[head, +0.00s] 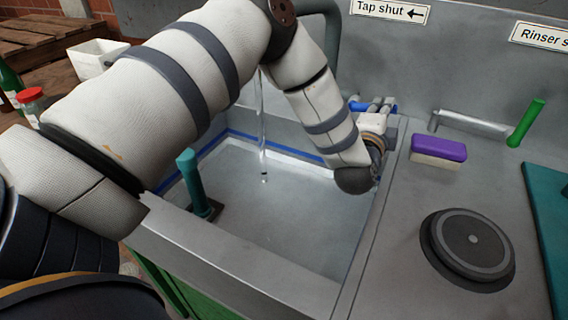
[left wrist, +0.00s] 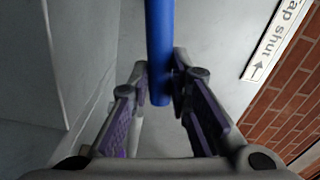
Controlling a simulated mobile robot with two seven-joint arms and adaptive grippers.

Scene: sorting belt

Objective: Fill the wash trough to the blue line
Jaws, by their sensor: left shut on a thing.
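The wash trough (head: 270,282) holds clear water (head: 285,205). A blue line (head: 222,136) shows along its inner walls, close above the water at the back. A thin stream (head: 261,125) falls into the trough. A teal upright handle (head: 190,178) stands in it at the left. My left arm reaches across the trough, and my left gripper (head: 374,112) is at the back right corner. It is shut on the blue tap lever (head: 356,106); in the left wrist view the lever (left wrist: 159,45) lies between the fingers (left wrist: 160,80). My right gripper is out of view.
A "Tap shut" sign (head: 390,11) with a left-pointing arrow is on the back panel. On the right counter are a purple sponge (head: 438,149), a round black disc (head: 470,245) and a green-handled lever (head: 525,124). A white bin (head: 98,57) is at the left.

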